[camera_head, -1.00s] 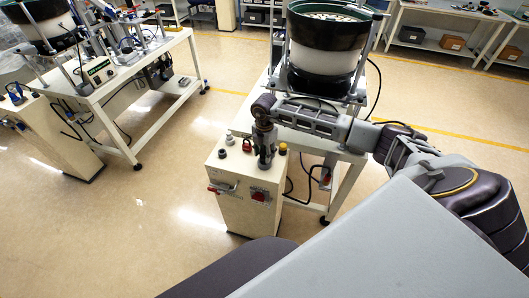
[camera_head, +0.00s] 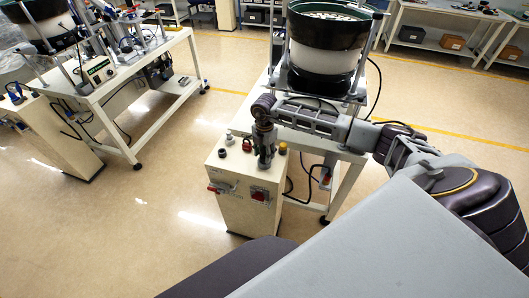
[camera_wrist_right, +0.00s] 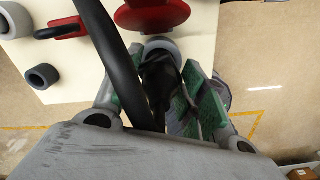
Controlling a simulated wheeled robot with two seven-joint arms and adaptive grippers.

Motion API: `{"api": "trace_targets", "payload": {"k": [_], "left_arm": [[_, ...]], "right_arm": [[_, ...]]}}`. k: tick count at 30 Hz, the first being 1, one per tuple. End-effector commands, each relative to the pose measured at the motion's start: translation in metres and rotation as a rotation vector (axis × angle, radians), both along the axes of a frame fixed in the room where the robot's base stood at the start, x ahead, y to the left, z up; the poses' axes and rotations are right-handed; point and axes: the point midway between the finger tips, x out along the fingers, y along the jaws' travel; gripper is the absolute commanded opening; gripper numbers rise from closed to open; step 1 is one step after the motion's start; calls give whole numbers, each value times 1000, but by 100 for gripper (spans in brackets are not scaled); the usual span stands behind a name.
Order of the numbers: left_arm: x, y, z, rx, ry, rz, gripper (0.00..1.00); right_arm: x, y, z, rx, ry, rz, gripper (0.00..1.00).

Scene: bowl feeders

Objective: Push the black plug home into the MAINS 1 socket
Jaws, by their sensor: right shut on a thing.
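My right gripper (camera_head: 264,158) points down at the top of the cream control box (camera_head: 240,205). In the right wrist view my right gripper (camera_wrist_right: 165,100) is shut on the black plug (camera_wrist_right: 160,72), between green finger pads. A thick black cable (camera_wrist_right: 118,60) crosses in front of the plug. A round grey socket (camera_wrist_right: 162,46) shows just beyond the plug's end. The plug overlaps the socket's near rim; I cannot tell how deep it sits. The socket's label is not readable. My left gripper is not in view.
Red switches (camera_head: 259,195) are on the box's front. A red part (camera_wrist_right: 152,14) lies close beyond the socket in the wrist view. A bowl feeder (camera_head: 326,50) stands on the bench behind. Open floor (camera_head: 150,225) lies to the left.

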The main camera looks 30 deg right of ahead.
Motion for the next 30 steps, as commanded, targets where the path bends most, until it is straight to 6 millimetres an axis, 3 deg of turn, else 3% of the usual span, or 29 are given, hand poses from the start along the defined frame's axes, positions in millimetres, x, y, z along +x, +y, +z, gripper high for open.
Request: {"api": "trace_targets", "payload": {"k": [30], "left_arm": [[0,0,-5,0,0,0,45]], "right_arm": [[0,0,-7,0,0,0,9]]}}
